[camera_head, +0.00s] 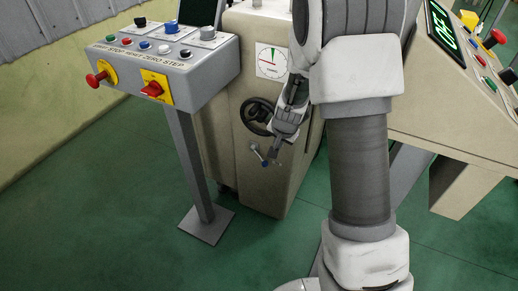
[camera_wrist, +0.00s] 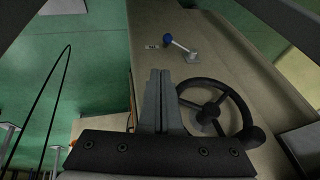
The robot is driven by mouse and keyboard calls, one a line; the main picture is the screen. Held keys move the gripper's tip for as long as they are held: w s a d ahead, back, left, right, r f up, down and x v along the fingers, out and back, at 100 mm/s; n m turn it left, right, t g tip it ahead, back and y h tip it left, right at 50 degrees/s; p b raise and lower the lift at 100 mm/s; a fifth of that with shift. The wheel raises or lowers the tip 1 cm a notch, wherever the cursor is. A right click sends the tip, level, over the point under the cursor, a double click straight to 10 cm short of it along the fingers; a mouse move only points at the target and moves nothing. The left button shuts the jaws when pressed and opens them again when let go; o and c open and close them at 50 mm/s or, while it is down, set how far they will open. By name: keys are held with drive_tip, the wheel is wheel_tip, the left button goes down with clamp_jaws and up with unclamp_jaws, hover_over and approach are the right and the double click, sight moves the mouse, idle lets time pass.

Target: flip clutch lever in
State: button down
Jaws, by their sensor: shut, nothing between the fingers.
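The clutch lever (camera_head: 259,155) is a short grey arm with a blue ball knob, mounted low on the beige machine's side panel. It also shows in the wrist view (camera_wrist: 180,45), with the blue knob at its left end and a small label beside it. My gripper (camera_head: 274,153) is just right of the lever in the head view. In the wrist view the shut, empty fingers (camera_wrist: 156,75) point toward the lever, and a gap in the picture separates their tips from the knob. I cannot tell the gap in depth.
A black handwheel (camera_wrist: 217,110) sits on the same panel close to my fingers, and it shows behind my gripper in the head view (camera_head: 256,115). A grey control box (camera_head: 190,75) on a post stands at left. A beige console (camera_head: 455,110) stands at right. Green floor is open in front.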

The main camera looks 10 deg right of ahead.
drive_tip(key=b, duration=0.1)
approach(267, 164)
drive_tip(key=b+x, duration=0.4)
drive_tip(key=x, duration=0.2)
drive_tip(key=shift+d+f+b, duration=0.2)
drive_tip(key=shift+f+b, duration=0.05)
drive_tip(key=shift+b, duration=0.15)
drive_tip(key=shift+w+a, duration=0.15)
drive_tip(key=shift+a, duration=0.05)
